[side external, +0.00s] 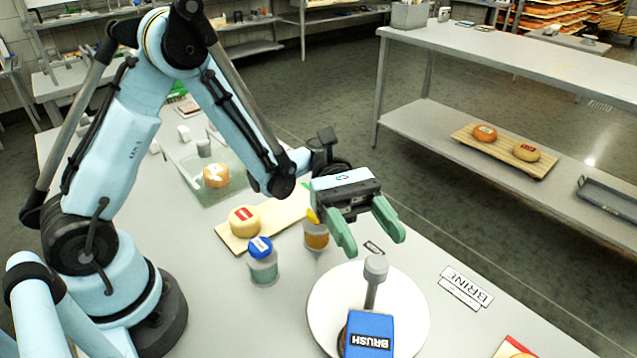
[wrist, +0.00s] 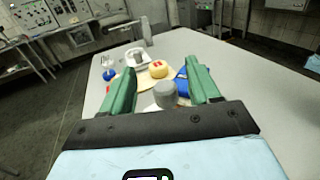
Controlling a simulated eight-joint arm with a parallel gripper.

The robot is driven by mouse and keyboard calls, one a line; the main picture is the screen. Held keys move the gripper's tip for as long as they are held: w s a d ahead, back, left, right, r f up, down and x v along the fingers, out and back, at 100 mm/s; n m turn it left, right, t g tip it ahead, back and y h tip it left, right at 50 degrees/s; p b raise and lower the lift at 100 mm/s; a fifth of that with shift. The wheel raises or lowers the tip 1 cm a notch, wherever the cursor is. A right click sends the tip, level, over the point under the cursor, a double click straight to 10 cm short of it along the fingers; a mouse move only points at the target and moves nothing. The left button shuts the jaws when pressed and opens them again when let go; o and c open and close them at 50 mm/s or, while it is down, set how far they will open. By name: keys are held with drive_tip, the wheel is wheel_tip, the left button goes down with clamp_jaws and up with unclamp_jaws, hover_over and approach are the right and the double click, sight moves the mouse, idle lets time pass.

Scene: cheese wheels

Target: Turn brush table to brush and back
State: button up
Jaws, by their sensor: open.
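The round white brush table (side external: 322,300) lies on the bench in the side view. A grey post with a knob (side external: 375,268) rises from it. A blue block labelled BRUSH (side external: 370,335) is at its front; an orange-brown edge shows beside the block. My gripper (side external: 372,244) is open, with green fingers pointing down just above the knob, apparently apart from it. In the wrist view the grey knob (wrist: 164,93) shows between the two fingers, and a bit of the white table shows beneath. A blue object (wrist: 181,80) is partly hidden by the right finger.
A jar with a blue lid (side external: 263,265) and an orange-filled jar (side external: 316,236) stand left of the table. A cheese wheel with a red label (side external: 245,220) sits on a board. A BRINE sign (side external: 466,287) lies to the right. The bench between sign and table is clear.

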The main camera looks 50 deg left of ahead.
sight(383, 275)
wheel_tip(383, 275, down, 4)
drive_tip(key=shift+r, duration=0.2)
drive_tip(key=x, duration=0.4)
drive_tip(key=shift+r, duration=0.1)
drive_tip(key=shift+s+d, duration=0.2)
drive_tip(key=shift+d, duration=0.3)
drive_tip(key=shift+c, duration=0.4)
clamp_jaws()
